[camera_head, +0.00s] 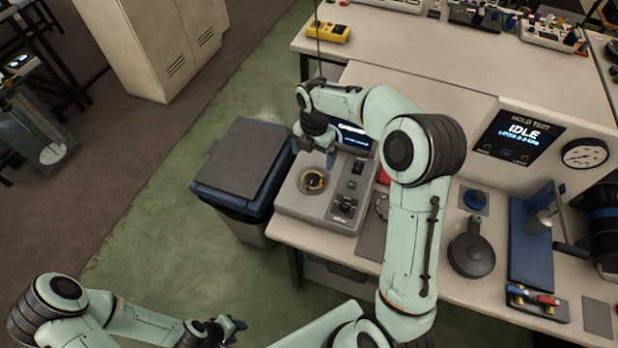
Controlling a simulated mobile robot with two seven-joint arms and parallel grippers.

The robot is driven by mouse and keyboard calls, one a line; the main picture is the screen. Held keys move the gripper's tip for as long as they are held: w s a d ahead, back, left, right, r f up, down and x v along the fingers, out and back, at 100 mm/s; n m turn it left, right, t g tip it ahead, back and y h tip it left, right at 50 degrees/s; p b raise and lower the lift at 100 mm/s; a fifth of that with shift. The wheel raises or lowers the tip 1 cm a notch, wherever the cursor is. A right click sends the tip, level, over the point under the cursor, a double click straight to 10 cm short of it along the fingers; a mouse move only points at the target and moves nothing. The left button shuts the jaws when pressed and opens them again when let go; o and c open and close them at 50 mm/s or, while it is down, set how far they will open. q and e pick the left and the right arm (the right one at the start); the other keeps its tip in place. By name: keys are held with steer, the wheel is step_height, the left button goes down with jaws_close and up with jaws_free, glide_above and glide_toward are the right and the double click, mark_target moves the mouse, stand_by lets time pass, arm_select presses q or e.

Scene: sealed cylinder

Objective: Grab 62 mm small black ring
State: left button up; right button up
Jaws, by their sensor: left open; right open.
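A round seat with a dark ring and a brass-coloured inner part (313,181) is on the left of the grey machine (290,203). I cannot tell whether its dark ring is the 62 mm black ring. A thin ring-like part (382,206) shows beside the machine, partly hidden by my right arm. My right gripper (331,158) is open and points down above the back of the machine, behind and to the right of the seat. My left gripper (236,326) is open and empty, low over the green floor, away from the bench.
A blue bin with a grey lid (242,158) stands left of the machine. On the bench to the right are a dark round part with a handle (471,254), a blue press stand (530,245) and a display panel (520,133). A yellow meter (328,32) lies at the back.

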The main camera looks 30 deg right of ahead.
glide_above(312, 179)
steer(key=f, duration=0.4)
steer(key=shift+w+d+f, duration=0.2)
steer(key=shift+w+d, duration=0.05)
steer(key=shift+d, duration=0.05)
steer(key=f, duration=0.4)
steer(key=shift+s+a+f, duration=0.1)
steer(key=shift+s+a, duration=0.15)
steer(key=shift+s, duration=0.15)
steer(key=shift+w+f, duration=0.1)
steer(key=shift+f, duration=0.35)
steer(key=c, duration=1.2)
steer(key=shift+o, duration=0.2)
steer(key=shift+r, duration=0.1)
